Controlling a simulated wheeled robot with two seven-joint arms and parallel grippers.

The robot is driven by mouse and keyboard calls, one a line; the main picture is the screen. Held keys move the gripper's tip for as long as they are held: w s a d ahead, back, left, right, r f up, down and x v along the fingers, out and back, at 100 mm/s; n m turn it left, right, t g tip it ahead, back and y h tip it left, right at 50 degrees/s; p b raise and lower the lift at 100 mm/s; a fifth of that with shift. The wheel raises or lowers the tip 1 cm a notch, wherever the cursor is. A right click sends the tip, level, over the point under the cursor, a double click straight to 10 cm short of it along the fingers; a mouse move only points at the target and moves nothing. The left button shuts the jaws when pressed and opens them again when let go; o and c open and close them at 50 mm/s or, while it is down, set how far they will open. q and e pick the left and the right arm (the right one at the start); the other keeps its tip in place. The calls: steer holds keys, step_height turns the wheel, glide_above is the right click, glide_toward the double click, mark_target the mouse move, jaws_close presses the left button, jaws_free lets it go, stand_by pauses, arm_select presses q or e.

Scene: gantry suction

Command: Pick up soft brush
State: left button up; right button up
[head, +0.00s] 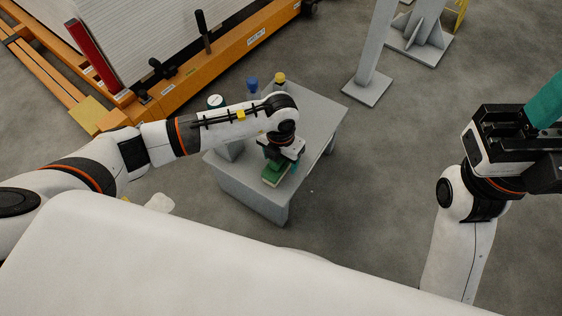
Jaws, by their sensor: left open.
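A small green block with a pale lower edge (271,178), which looks like the soft brush, lies on the grey table (240,183) near its front edge. My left gripper (284,164) is over it, pointing down and open. One teal fingertip shows beside the block's right side; the other finger is hidden. I cannot tell whether the fingers touch the block. My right gripper (540,112) is raised at the right edge, away from the table. A teal finger shows there, but its tips are cut off by the picture edge.
At the table's back stand a blue item (252,84), a yellow-topped item (280,78) and a white round-topped container (215,101). An orange frame (215,60) with white panels stands behind. A grey post (372,60) is at back right. Floor right of the table is clear.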

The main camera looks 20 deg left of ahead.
arm_select(q)
steer(key=c, duration=1.1)
